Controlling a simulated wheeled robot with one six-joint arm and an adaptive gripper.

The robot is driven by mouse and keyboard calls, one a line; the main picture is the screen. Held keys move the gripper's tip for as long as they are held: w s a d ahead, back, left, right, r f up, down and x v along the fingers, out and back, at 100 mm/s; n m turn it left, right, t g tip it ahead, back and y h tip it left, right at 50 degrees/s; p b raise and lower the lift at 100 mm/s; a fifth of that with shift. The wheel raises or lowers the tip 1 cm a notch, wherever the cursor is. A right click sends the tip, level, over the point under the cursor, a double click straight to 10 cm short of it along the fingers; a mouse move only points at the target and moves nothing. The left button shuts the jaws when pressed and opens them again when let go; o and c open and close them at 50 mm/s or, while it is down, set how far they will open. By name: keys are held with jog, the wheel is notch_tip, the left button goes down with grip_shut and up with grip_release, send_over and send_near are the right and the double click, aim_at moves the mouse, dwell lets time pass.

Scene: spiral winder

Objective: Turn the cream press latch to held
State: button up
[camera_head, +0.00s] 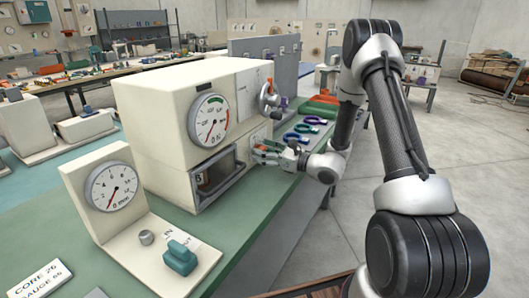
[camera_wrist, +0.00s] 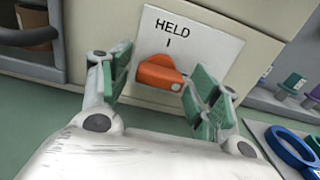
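The orange latch (camera_wrist: 158,73) sits on a white plate (camera_wrist: 195,40) marked "HELD" with a short tick below the word. The plate is on the front face of the cream press (camera_head: 165,100). In the wrist view the latch's narrow end points to the right and slightly down, not up at the tick. My gripper (camera_wrist: 160,72) is open, with one green-padded finger on each side of the latch. Gaps show between the pads and the latch. In the head view my gripper (camera_head: 272,152) is at the press's lower right and mostly hides the latch.
The press has a round gauge (camera_head: 208,120), a windowed door (camera_head: 217,178) left of my gripper, and a crank (camera_head: 270,98) above it. Blue and purple ring-handled items (camera_head: 297,137) lie on the green bench to the right. A second gauge unit (camera_head: 112,187) stands at front left.

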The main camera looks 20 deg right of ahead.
jog(key=c, duration=0.7)
jog(key=shift+n, duration=0.3)
jog(key=n, duration=0.3)
jog(key=shift+n, duration=0.3)
jog(key=n, duration=0.4)
jog(key=shift+n, duration=0.3)
jog(key=n, duration=0.4)
jog(key=shift+n, duration=2.5)
